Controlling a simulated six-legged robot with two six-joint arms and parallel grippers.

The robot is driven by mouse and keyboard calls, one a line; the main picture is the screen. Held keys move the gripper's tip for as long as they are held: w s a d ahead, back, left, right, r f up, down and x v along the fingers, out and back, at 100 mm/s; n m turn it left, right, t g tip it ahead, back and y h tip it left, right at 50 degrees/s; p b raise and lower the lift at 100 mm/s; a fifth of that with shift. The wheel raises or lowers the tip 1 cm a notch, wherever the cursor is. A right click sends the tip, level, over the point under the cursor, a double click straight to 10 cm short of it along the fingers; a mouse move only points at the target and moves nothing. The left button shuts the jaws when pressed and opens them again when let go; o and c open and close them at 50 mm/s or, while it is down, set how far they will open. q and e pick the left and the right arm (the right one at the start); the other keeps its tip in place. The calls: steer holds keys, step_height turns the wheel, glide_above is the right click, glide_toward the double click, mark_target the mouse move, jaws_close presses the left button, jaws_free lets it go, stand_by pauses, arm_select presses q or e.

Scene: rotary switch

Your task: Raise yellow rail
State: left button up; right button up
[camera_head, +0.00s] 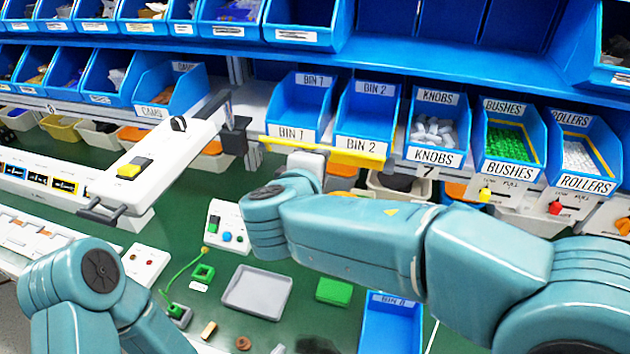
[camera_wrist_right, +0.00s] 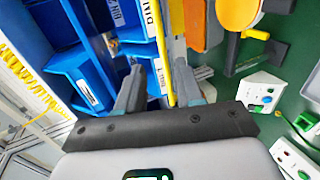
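The yellow rail (camera_head: 358,160) runs along the front edge of the shelf, below BIN 1 and BIN 2 in the head view. My right arm reaches up to it; its gripper (camera_head: 302,163) is small and partly hidden by my wrist there. In the right wrist view the yellow rail (camera_wrist_right: 161,45) runs lengthwise between the two grey fingers of my right gripper (camera_wrist_right: 160,88). The fingers are apart, with a gap visible beside the rail. My left arm is at the lower left of the head view; its gripper is out of view.
A white panel (camera_head: 160,160) with a yellow button is to the left. A grey tray (camera_head: 257,291) and small parts lie on the green bench below.

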steer(key=v, duration=0.3)
steer(key=shift+o, duration=0.5)
steer(key=shift+w, duration=0.1)
